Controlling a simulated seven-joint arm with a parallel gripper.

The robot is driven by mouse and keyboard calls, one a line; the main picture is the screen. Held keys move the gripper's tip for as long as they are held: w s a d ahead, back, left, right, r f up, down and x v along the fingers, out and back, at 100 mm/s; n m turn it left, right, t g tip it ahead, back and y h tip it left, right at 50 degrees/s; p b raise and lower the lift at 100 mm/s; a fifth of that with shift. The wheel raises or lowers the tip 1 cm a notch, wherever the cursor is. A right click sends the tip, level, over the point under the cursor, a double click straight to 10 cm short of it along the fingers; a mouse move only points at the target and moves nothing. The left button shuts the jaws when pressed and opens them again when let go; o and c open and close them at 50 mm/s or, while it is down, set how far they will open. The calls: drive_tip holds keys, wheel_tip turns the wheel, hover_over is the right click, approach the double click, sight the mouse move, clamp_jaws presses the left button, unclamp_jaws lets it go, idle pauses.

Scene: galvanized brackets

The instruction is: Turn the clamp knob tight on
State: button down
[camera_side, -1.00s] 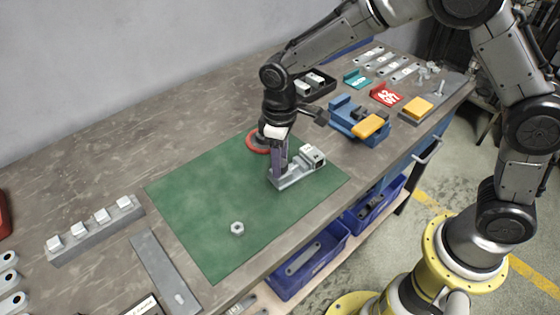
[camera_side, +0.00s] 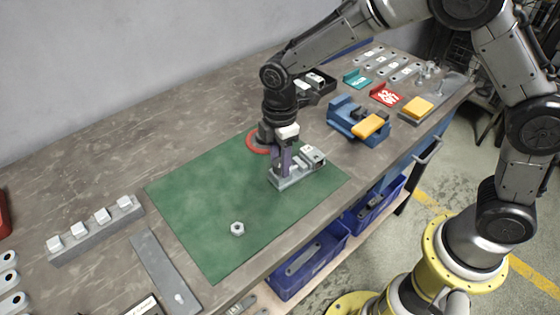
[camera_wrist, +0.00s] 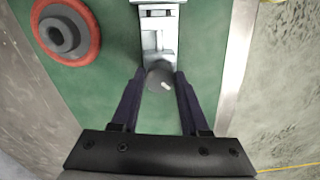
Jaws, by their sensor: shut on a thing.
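The clamp knob (camera_wrist: 160,76) is a grey round knob at the near end of a galvanized bracket assembly (camera_wrist: 159,32) in the wrist view. My gripper (camera_wrist: 160,82) points down with its two dark purple fingers on either side of the knob, shut on it. In the side view my gripper (camera_side: 281,170) stands at the left end of the bracket assembly (camera_side: 300,173), which lies on the green mat (camera_side: 195,210). The fingers hide the knob there. How tight the knob sits cannot be told.
A red ring with a grey hub (camera_wrist: 66,32) lies close beside the assembly. A hex nut (camera_side: 237,228) lies on the open mat. A blue vise (camera_side: 358,122) with a yellow part stands to the right. The mat's left part is clear.

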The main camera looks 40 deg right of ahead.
drive_tip(key=n, duration=0.4)
drive_tip(key=shift+r, duration=0.1)
drive_tip(key=n, duration=0.4)
drive_tip(key=shift+n, duration=0.3)
drive_tip(key=shift+c, duration=2.4)
unclamp_jaws()
